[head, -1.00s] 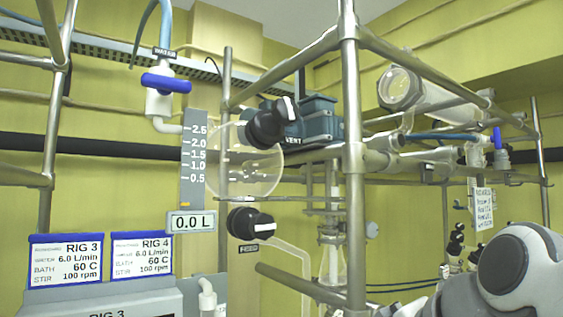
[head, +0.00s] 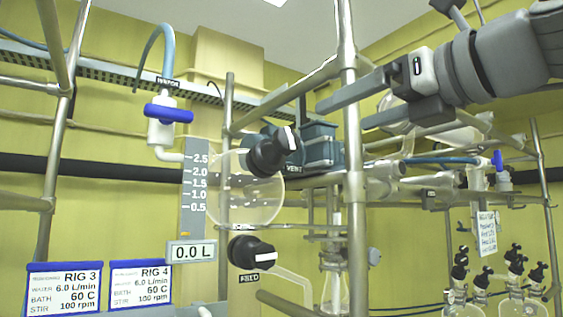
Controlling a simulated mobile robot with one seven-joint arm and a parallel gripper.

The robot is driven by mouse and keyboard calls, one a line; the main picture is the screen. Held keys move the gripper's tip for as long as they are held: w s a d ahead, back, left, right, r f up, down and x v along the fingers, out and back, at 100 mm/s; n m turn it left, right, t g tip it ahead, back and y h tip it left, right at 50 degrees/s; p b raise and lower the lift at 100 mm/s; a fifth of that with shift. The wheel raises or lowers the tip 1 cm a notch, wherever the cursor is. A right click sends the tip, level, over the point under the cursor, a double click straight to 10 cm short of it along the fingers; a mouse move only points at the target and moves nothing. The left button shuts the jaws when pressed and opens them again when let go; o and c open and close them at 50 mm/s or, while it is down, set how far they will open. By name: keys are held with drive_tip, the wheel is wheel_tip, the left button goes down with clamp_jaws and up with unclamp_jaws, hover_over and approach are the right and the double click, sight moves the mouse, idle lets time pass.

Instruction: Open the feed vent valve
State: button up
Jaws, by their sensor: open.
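The feed vent valve is a black knob (head: 268,153) with a white pointer mark, at the upper right of the round glass feed vessel (head: 243,205). A label reading VENT (head: 293,169) sits just right of it. A second black knob (head: 250,253) with a white mark, labelled FEED, is below the vessel. My gripper (head: 340,115) reaches in from the upper right, its two grey fingers spread apart and pointing left. It is empty. Its fingertips are right of the vent knob and apart from it in the picture, close to the upright metal post.
A metal post (head: 352,200) and rails of the frame stand beside my fingers. A blue-handled water valve (head: 168,114) is at the upper left. The readout (head: 192,252) shows 0.0 L. Rig cards (head: 63,289) stand at the lower left. Several glass vessels are at the lower right.

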sight(291, 139)
drive_tip(key=p+x, duration=0.3)
drive_tip(key=x, duration=1.4)
drive_tip(key=c, duration=1.4)
